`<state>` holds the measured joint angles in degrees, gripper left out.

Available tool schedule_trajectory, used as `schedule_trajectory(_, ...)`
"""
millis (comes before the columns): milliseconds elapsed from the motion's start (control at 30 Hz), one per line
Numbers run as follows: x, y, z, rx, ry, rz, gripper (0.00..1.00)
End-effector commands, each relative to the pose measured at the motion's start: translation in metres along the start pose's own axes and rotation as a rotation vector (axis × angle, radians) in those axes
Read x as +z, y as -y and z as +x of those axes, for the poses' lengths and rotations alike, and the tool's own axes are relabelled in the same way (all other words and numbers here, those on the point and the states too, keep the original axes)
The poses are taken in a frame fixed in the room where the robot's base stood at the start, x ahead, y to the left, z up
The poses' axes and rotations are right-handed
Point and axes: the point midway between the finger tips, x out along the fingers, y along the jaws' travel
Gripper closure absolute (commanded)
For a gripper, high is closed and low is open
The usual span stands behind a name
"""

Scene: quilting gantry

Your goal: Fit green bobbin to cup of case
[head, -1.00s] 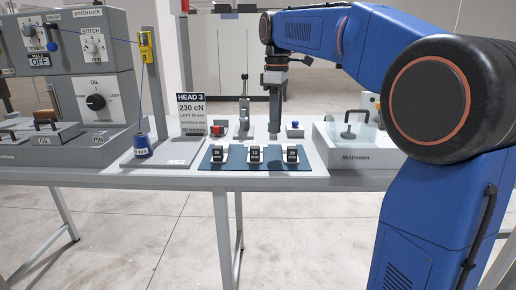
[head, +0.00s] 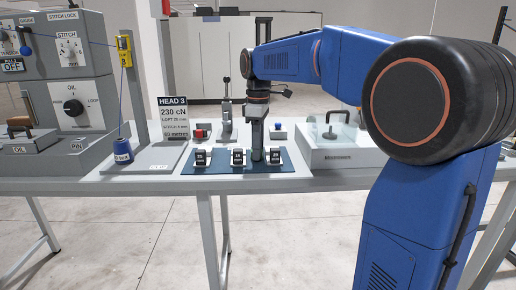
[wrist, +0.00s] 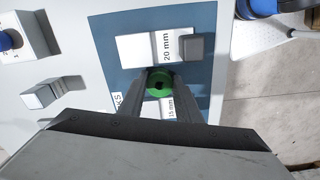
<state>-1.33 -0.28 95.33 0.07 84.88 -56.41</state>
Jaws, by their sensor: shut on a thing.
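My gripper (wrist: 160,92) is shut on a green bobbin (wrist: 159,82), a small ring with a dark centre hole, seen between the fingertips in the wrist view. In the head view my gripper (head: 257,157) points down over the blue mat (head: 220,169), between the middle and right dark-and-white blocks. The bobbin cannot be made out there. In the wrist view a white block marked 20 mm (wrist: 140,49) lies just beyond the bobbin. A block marked 15 mm (wrist: 171,111) is partly hidden by the fingers. I cannot identify the cup of the case.
Blocks stand on the mat at the left (head: 201,158), middle (head: 238,158) and right (head: 275,156). Behind are a lever stand (head: 227,122) and the HEAD 3 sign (head: 173,117). A clear-sided tray (head: 333,157) stands right, a blue thread cone (head: 123,151) left.

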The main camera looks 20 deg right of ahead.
Motion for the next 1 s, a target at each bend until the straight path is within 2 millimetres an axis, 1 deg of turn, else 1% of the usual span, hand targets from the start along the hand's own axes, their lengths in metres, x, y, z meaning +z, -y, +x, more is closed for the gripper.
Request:
schedule_trajectory(100,0.0,0.0,0.003,0.0,0.0,0.0,0.93)
schedule_trajectory(133,0.0,0.0,0.002,0.0,0.0,0.0,0.62)
schedule_trajectory(167,0.0,0.0,0.002,0.0,0.0,0.0,0.55)
schedule_trajectory(200,0.0,0.0,0.002,0.0,0.0,0.0,0.51)
schedule_trajectory(467,0.0,0.0,0.002,0.0,0.0,0.0,0.51)
schedule_trajectory(567,0.0,0.0,-0.002,0.0,0.0,0.0,0.51)
schedule_trajectory(633,0.0,0.0,-0.007,0.0,0.0,0.0,0.51)
schedule_trajectory(767,0.0,-0.001,-0.027,0.002,-0.001,0.0,0.51)
schedule_trajectory(1000,-0.001,-0.001,-0.074,0.003,-0.002,0.0,0.51)
